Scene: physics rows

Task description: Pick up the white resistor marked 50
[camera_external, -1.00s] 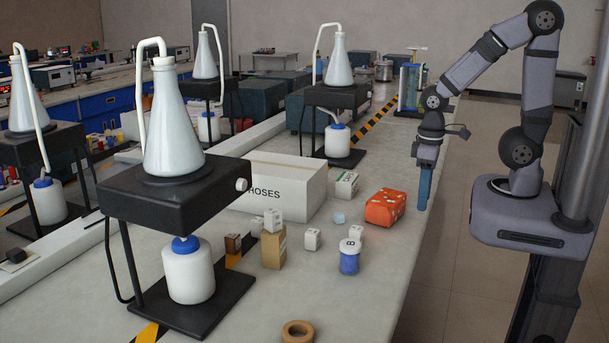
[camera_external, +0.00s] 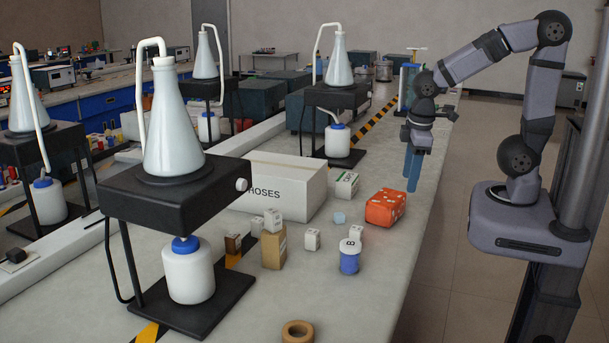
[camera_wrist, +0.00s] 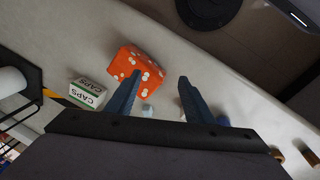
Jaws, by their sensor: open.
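My gripper (camera_external: 413,172) points down above the bench's right side, beyond the orange box, apart from the blocks. In the wrist view its two blue fingers (camera_wrist: 160,77) are spread, with nothing held between them.
An orange box with white spots (camera_external: 385,207) lies nearest my gripper, with a CAPS box (camera_external: 346,185) and pale blue cube (camera_external: 339,217) nearby. A HOSES box (camera_external: 285,190) and flask stand (camera_external: 175,195) are left. A tape roll (camera_external: 298,331) lies in front. The bench's right strip is clear.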

